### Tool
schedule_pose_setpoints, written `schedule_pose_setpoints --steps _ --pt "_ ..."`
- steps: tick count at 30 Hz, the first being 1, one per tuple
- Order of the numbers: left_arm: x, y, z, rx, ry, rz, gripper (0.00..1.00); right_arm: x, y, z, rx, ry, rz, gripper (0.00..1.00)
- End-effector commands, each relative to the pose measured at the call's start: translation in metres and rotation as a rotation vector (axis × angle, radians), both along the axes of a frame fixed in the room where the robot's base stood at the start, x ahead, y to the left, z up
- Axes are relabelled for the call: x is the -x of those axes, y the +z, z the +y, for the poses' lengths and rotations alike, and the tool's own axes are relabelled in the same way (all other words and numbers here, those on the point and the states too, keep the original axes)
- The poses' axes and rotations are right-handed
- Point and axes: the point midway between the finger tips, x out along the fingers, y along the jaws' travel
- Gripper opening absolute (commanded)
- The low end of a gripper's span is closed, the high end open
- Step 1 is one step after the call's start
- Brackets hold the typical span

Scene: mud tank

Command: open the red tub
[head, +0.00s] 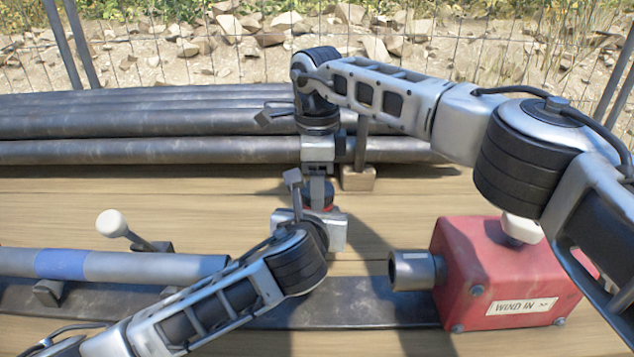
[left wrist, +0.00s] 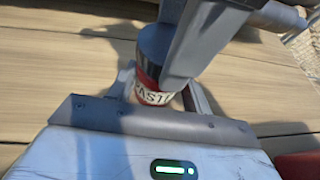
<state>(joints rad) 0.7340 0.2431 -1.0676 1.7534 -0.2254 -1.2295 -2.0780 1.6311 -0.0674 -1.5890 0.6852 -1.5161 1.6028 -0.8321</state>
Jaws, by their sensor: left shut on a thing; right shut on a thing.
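The small red tub (left wrist: 150,92) stands upright; its pale label ends in letters like "ASTE". Its grey lid (left wrist: 153,42) is on top. In the head view only a sliver of red tub (head: 329,208) shows between my grippers. My left gripper (head: 318,228) is shut around the tub's body, low down; its fingers also show in the left wrist view (left wrist: 160,100). My right gripper (head: 318,190) comes straight down from above and is shut on the lid. The fingers hide much of the lid, and I cannot tell whether it has turned.
A red box (head: 470,270) marked "WIND IN" with a dark pipe socket stands at the right. A grey pipe with a blue band (head: 62,264) lies at the left, by a white-knobbed lever (head: 112,224). Dark pipes (head: 150,123) are stacked behind, before a wire fence.

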Motion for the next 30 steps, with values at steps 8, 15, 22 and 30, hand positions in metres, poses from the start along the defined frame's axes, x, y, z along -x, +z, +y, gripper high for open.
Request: schedule_pose_setpoints --steps 8,15,22,30 --pt "0.000 -0.001 0.001 -0.002 0.002 0.001 0.00 0.000 0.000 0.000 0.000 -0.002 0.001 0.25" --pt "0.000 -0.001 0.001 -0.002 0.002 0.001 0.00 0.000 0.000 0.000 0.000 -0.003 0.000 0.25" --pt "0.000 -0.001 0.001 -0.002 0.002 0.001 0.00 0.000 0.004 0.000 0.000 -0.004 0.000 0.25" --pt "0.000 -0.001 0.001 -0.002 0.002 0.001 0.00 0.000 0.013 0.000 -0.001 -0.004 -0.001 0.25"
